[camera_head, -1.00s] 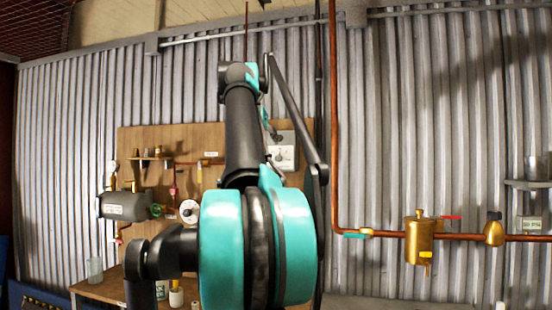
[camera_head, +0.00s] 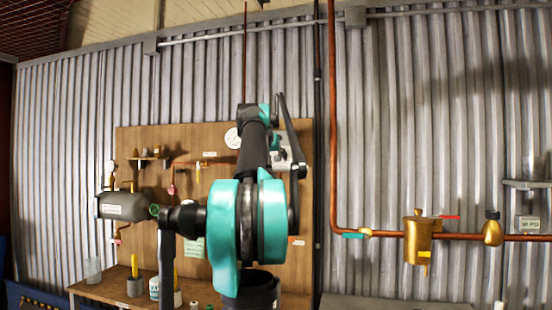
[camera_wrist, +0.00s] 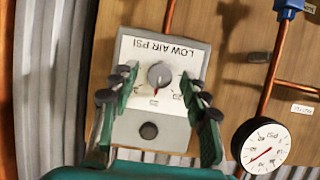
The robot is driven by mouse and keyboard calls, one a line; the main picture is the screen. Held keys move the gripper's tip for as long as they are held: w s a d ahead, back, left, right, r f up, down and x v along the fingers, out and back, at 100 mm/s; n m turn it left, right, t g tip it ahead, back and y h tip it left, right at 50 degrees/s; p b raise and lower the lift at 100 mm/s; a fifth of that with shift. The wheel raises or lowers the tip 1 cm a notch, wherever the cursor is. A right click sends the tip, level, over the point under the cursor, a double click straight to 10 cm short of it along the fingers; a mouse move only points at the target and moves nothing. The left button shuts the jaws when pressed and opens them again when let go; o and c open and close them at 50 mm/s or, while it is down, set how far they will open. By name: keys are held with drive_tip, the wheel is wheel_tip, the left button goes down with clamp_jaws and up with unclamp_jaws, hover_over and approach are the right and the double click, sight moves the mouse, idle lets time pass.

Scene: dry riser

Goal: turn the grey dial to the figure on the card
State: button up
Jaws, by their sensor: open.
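The grey dial (camera_wrist: 161,74) is a round knob on a white scale plate marked LOW AIR PSI, upside down in the wrist view. A red line at its lower edge points toward the bottom of the picture; the scale figures are too small to read surely. My gripper (camera_wrist: 157,78) is open, with one finger on each side of the dial. I cannot tell whether either finger touches it. In the head view a pale green card (camera_head: 194,248) is on the wooden board, its writing too small to read.
A grey box (camera_wrist: 149,130) with a black button carries the dial. A white PSI gauge (camera_wrist: 262,146) and copper pipe (camera_wrist: 277,72) are close on the right. Corrugated wall (camera_wrist: 48,80) lies left. A bench (camera_head: 95,287) with several containers stands below the board.

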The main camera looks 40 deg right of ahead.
clamp_jaws()
idle(0.4)
drive_tip(key=shift+w, duration=0.1)
drive_tip(key=n+g, duration=0.1)
drive_tip(key=n+h, duration=0.1)
drive_tip(key=n, duration=0.1)
drive_tip(key=shift+w+a+g+h, duration=0.1)
drive_tip(key=shift+g+h, duration=0.2)
drive_tip(key=shift+g, duration=0.1)
drive_tip(key=shift+f+n+g+h, duration=0.15)
drive_tip(key=shift+n+g+h, duration=0.6)
drive_tip(key=shift+n, duration=1.05)
drive_tip(key=shift+t+h, duration=0.25)
unclamp_jaws()
